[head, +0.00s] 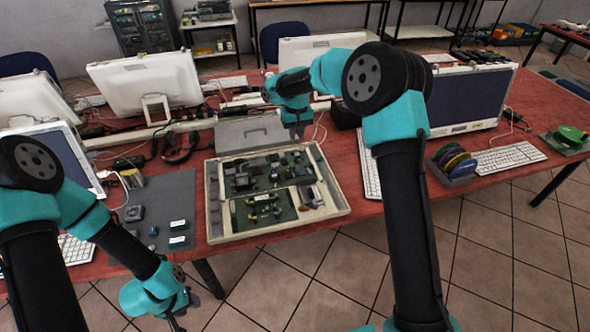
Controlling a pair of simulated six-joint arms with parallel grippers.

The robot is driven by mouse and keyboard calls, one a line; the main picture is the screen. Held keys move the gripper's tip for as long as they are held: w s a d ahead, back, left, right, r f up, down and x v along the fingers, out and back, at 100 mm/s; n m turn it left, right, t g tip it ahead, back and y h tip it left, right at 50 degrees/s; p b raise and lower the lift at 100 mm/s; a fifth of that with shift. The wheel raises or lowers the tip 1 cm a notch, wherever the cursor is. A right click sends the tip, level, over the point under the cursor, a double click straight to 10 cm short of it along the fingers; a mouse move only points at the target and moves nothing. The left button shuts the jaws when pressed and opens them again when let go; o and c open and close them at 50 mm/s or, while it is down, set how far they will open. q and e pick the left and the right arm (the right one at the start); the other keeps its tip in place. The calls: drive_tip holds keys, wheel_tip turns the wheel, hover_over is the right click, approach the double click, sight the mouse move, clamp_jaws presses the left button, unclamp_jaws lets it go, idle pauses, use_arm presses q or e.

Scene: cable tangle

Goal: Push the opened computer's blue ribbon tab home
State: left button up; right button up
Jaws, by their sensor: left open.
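The opened computer is a shallow beige case (213,215) on the red table, with green circuit boards and small parts inside. I cannot make out its blue ribbon tab at this size. My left gripper (178,318) points down in front of the table's front edge, low and left of the case, and is open. My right gripper (297,131) points down behind the case near its back right corner. Its fingers are too small to tell whether they are open or shut.
A grey mat (158,190) with small parts lies left of the case. A grey lid-like panel (252,131) is behind it. A white keyboard (369,165), colored spools (452,160) and a monitor (468,100) stand to the right. Monitors and cables crowd the back.

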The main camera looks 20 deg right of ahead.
sight(296, 170)
drive_tip(key=shift+f, duration=0.1)
wheel_tip(296, 170, down, 17)
drive_tip(key=shift+f, duration=0.15)
idle(0.7)
clamp_jaws()
idle(0.3)
